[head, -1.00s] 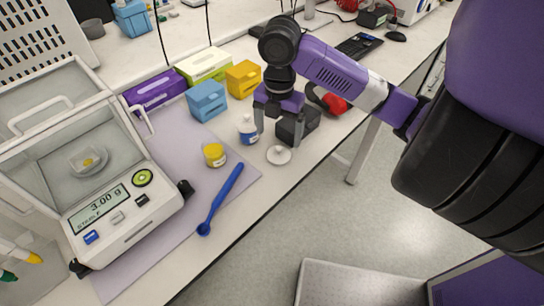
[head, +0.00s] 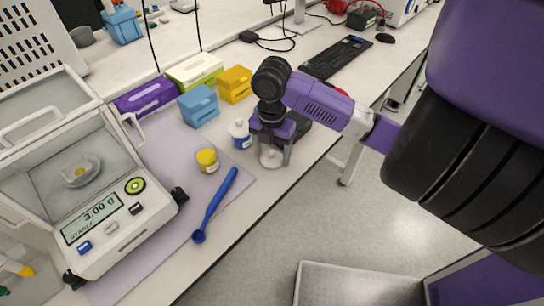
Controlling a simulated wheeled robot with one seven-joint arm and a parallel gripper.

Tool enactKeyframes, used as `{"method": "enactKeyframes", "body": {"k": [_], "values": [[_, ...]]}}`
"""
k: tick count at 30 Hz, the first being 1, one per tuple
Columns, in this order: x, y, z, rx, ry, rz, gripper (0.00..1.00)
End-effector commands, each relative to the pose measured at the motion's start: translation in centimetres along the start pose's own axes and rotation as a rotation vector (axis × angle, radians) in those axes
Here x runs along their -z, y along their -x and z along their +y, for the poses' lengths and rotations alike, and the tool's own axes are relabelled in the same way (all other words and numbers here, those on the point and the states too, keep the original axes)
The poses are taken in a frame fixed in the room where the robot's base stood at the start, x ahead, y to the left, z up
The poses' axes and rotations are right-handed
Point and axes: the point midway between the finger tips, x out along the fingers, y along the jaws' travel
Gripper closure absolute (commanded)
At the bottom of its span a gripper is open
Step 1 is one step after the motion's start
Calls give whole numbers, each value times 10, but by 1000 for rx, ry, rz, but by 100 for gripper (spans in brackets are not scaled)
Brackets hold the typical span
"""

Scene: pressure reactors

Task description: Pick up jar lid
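The jar lid (head: 271,159) is a small white disc lying on the bench near its front edge. My gripper (head: 274,156) points down over it, its two grey fingers apart on either side of the lid. The fingertips are low, close to the bench top. Whether they touch the lid is too small to tell. The fingers and the purple gripper body partly hide the lid from above. An open-looking jar with yellow contents (head: 207,160) stands to the left on the grey mat.
A white bottle with a blue label (head: 241,135) stands close left of my gripper. A blue spoon (head: 215,205) lies in front of the jar. A balance reading 3.00 g (head: 103,212) is at left. Coloured boxes (head: 198,105) stand behind.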

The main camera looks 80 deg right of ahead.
Motion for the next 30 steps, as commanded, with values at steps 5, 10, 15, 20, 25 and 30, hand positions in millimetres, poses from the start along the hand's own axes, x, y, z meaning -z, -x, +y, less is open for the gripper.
{"method": "enactKeyframes", "body": {"k": [5,10,15,20,25,30], "values": [[0,0,0,0,0,0,68],[0,0,0,0,0,0,75],[0,2,0,0,0,0,75],[0,13,0,-1,1,0,75],[-1,40,1,-2,3,-3,75],[-2,83,0,0,4,-8,75]]}}
